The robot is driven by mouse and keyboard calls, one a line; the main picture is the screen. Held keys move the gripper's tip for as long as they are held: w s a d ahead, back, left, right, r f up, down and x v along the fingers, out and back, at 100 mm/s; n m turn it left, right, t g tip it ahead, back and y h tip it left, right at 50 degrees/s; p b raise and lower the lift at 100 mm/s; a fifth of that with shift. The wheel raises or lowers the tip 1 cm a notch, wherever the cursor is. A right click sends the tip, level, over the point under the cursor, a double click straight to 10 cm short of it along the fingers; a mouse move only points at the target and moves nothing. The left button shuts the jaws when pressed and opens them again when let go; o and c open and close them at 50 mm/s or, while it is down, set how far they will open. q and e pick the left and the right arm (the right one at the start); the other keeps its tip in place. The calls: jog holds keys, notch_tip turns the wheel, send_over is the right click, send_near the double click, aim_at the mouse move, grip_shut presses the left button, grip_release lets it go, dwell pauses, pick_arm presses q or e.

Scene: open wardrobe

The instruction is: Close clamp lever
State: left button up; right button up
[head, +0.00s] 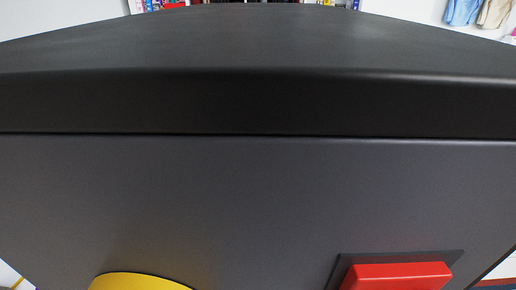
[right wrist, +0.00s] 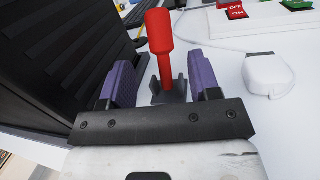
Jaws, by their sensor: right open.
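The clamp lever (right wrist: 161,45) shows in the right wrist view as a red upright handle with a thick rounded top, set on a grey clamp base (right wrist: 170,92). My right gripper (right wrist: 158,62) is open, with one purple finger on each side of the lever. The lever shows in the gap between the fingers; I cannot tell whether either finger touches it. The clamp is not recognisable in the head view. My left gripper is in neither view.
A dark grey box-like body (head: 250,190) fills most of the head view, with a red block (head: 397,276) and a yellow rounded part (head: 138,281) low on it. In the right wrist view, a dark ribbed panel (right wrist: 60,65) stands left, and a white device (right wrist: 268,75) lies right.

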jog(key=shift+w+d+f, duration=0.1)
jog(key=shift+d+f, duration=0.1)
jog(key=shift+d, duration=1.35)
jog(key=shift+w+d+f, duration=0.1)
jog(key=shift+d+f, duration=0.05)
jog(key=shift+d, duration=1.4)
